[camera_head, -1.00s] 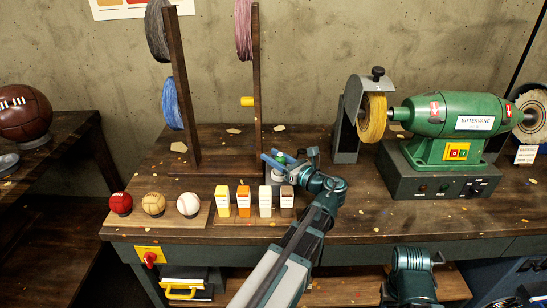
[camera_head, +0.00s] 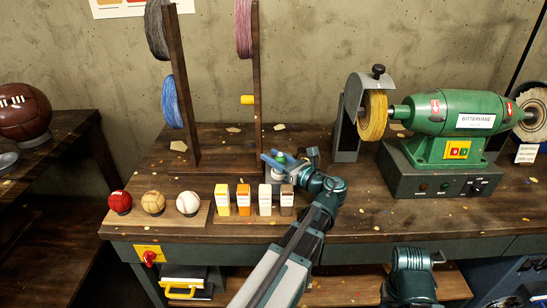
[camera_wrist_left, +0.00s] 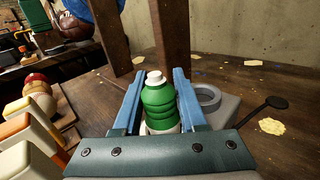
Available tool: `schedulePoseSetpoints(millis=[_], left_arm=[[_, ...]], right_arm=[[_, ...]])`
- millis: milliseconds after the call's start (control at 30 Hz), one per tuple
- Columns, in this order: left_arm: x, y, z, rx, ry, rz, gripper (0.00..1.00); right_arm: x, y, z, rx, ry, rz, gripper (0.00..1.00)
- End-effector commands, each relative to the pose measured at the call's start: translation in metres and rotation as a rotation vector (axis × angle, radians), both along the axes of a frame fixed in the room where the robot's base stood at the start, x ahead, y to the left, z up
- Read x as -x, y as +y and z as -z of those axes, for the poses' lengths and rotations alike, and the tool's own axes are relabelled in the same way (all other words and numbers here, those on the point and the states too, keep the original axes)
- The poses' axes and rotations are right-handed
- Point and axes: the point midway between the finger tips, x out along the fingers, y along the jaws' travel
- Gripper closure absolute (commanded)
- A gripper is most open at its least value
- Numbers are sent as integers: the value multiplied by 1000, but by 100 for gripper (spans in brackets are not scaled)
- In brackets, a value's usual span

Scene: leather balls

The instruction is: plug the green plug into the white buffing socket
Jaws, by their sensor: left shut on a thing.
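The green plug (camera_wrist_left: 158,105) has a ribbed green body and a white tip. It stands upright between the blue fingers of my left gripper (camera_head: 279,160), which is shut on it. In the head view the green plug (camera_head: 281,158) is small and partly hidden by the fingers. A grey holder with a round ring (camera_wrist_left: 207,96) lies just beside it. I cannot make out a white one. My right gripper is not in view; only part of that arm shows.
Yellow, orange, white and brown blocks (camera_head: 243,200) stand just left of my left gripper. Three balls (camera_head: 153,202) sit further left. A wooden post rack (camera_head: 181,100) rises behind. The green grinder (camera_head: 455,112) with a yellow wheel (camera_head: 373,116) stands right. The bench between is mostly clear.

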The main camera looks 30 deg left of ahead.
Motion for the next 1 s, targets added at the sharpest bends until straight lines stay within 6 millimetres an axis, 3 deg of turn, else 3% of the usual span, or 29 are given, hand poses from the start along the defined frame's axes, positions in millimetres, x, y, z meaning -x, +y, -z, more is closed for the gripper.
schedulePoseSetpoints(millis=[300,333,500,833,1000], left_arm=[[0,0,7,0,0,0,100],[0,0,6,0,0,0,55],[0,0,6,0,0,0,25],[0,-2,6,0,0,1,24],[5,-22,6,0,0,4,24]], right_arm=[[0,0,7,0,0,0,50],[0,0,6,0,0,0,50],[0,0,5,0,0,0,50],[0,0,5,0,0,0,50],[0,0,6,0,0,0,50]])
